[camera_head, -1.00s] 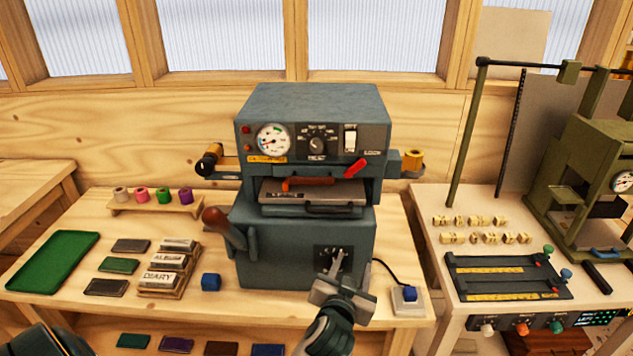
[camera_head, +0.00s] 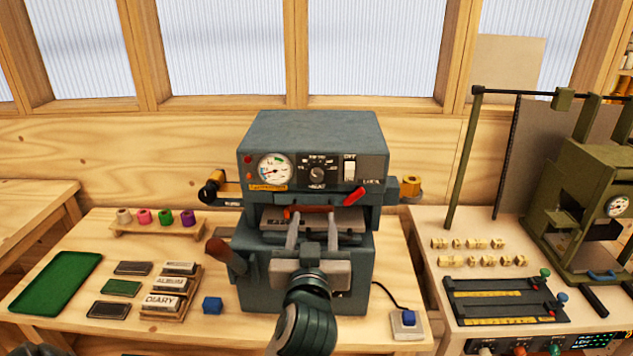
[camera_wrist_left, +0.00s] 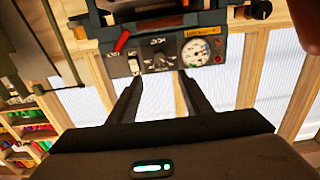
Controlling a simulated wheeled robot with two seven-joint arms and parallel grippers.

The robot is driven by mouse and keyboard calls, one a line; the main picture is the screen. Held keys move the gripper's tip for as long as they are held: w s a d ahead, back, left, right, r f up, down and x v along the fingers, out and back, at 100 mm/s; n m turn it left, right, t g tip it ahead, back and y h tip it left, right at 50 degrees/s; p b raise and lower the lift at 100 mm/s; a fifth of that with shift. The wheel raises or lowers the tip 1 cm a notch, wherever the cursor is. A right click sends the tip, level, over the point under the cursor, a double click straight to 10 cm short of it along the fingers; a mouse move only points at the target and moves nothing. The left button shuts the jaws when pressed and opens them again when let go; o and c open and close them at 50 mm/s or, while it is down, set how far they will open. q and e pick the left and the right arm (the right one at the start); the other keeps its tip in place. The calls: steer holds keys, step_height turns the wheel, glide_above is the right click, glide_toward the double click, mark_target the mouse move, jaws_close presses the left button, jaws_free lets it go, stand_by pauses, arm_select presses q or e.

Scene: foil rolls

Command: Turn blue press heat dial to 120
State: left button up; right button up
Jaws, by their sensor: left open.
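The blue-grey press (camera_head: 315,130) stands on the bench in the middle of the head view. Its upper panel carries a black round dial (camera_head: 317,173) with white scale marks, between a white gauge and a switch. The dial's numbers are too small to read. The dial also shows, upside down, in the left wrist view (camera_wrist_left: 158,61). My left gripper (camera_head: 312,232) is open and empty in front of the press, below the panel. Its fingers point up toward the dial, apart from it. It hides the lower front panel. My right gripper is not in view.
A red lever (camera_head: 355,197) sticks out just below the panel's right side. A brown-handled lever (camera_head: 222,252) stands at the press's left. The gauge (camera_head: 276,169) and white switch (camera_head: 349,168) flank the dial. A blue block (camera_head: 212,305) lies on the bench.

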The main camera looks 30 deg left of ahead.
mark_target(317, 179)
arm_select(q)
steer(key=p+x, duration=0.2)
steer(key=x, duration=1.3)
steer(key=shift+w+r, duration=0.1)
steer(key=shift+w, duration=0.1)
steer(key=shift+p+x, duration=0.35)
steer(key=shift+x, duration=0.55)
steer(key=shift+c, duration=0.3)
steer(key=c, duration=1)
